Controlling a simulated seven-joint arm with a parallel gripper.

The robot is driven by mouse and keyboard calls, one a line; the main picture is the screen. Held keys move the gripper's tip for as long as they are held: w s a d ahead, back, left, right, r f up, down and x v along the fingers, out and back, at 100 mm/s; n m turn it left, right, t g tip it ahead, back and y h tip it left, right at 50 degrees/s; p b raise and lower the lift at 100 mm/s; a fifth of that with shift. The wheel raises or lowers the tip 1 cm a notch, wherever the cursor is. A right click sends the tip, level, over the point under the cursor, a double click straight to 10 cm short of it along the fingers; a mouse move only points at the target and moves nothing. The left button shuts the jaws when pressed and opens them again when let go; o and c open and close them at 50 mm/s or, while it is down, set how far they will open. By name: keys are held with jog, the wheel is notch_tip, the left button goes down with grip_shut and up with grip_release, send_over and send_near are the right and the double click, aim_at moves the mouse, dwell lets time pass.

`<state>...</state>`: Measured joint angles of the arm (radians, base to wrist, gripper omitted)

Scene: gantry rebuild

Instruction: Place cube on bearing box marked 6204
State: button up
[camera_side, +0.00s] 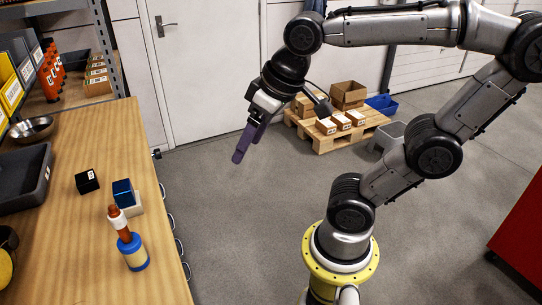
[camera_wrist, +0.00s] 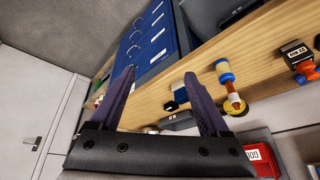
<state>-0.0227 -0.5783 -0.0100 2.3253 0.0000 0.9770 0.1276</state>
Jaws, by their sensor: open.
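Any marking on that box cannot be read. A black box with a white label (camera_side: 87,181) lies to their left; its label is too small to read. My gripper (camera_side: 247,147) hangs in the air to the right of the bench, well away from the cube, with purple fingers pointing down. In the wrist view my gripper (camera_wrist: 160,73) has its fingers wide apart with nothing held between them.
A dark tray (camera_side: 46,170) and a metal bowl (camera_side: 32,128) are at the left. A pallet with boxes (camera_side: 322,140) lies on the floor behind. The bench's back right is clear.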

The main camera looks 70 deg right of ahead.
jog(key=shift+n+t, duration=0.3)
jog(key=shift+n, duration=0.3)
jog(key=s+f, duration=0.3)
jog(key=s, duration=0.1)
jog(key=shift+d+f, duration=0.15)
jog(key=shift+d, duration=0.1)
